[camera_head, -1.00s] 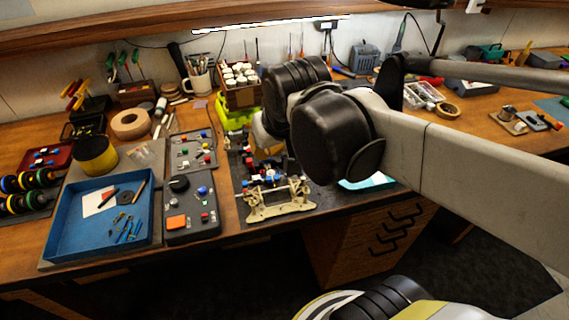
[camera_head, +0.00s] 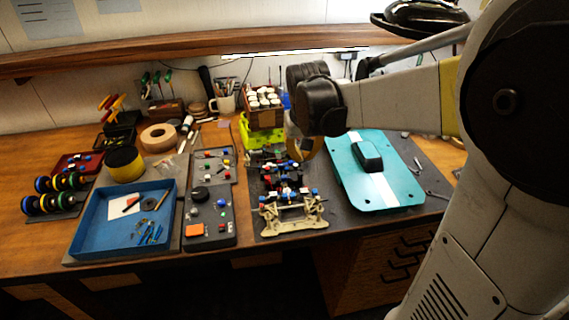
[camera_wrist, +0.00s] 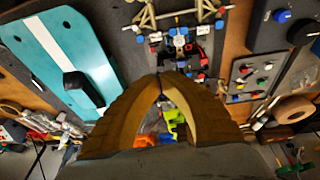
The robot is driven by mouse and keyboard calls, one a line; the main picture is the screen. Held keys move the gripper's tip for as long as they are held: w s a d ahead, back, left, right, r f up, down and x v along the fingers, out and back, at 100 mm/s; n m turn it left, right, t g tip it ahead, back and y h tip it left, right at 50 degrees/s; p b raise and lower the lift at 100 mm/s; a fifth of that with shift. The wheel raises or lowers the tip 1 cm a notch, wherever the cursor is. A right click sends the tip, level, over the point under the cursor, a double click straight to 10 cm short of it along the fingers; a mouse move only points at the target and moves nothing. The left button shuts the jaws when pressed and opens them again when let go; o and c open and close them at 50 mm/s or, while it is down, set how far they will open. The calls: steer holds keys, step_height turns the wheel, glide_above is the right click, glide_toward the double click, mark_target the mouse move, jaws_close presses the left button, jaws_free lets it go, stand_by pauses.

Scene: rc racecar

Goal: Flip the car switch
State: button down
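The car is an open chassis (camera_head: 284,190) with blue, red and black parts, standing on a dark mat near the table's front edge. It also shows at the top of the wrist view (camera_wrist: 182,42), with its pale frame end upward. I cannot make out which small part is the switch. My gripper (camera_wrist: 159,78) has its two yellow-brown fingers curved together, their tips meeting, with nothing visible between the tips. The tips show over the car's end opposite the pale frame; I cannot tell whether they touch it. In the head view my wrist hides part of this area.
The teal car body shell (camera_head: 398,183) lies right of the chassis. Panels with knobs and buttons (camera_head: 209,222) and a blue tray (camera_head: 90,236) stand to the left. A lime-green bin (camera_head: 258,137) with a crate of white pots is behind the car.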

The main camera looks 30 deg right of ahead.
steer(key=b+x, duration=0.2)
steer(key=x, duration=0.2)
steer(key=b+x, duration=0.1)
steer(key=x, duration=0.3)
steer(key=b+x, duration=0.2)
steer(key=x, duration=0.2)
steer(key=shift+s+d+f+b, duration=0.1)
steer(key=shift+s+f+b, duration=0.2)
steer(key=shift+b, duration=0.05)
steer(key=shift+s+d+f+b, duration=0.15)
steer(key=shift+f+b, duration=0.15)
steer(key=shift+f, duration=0.45)
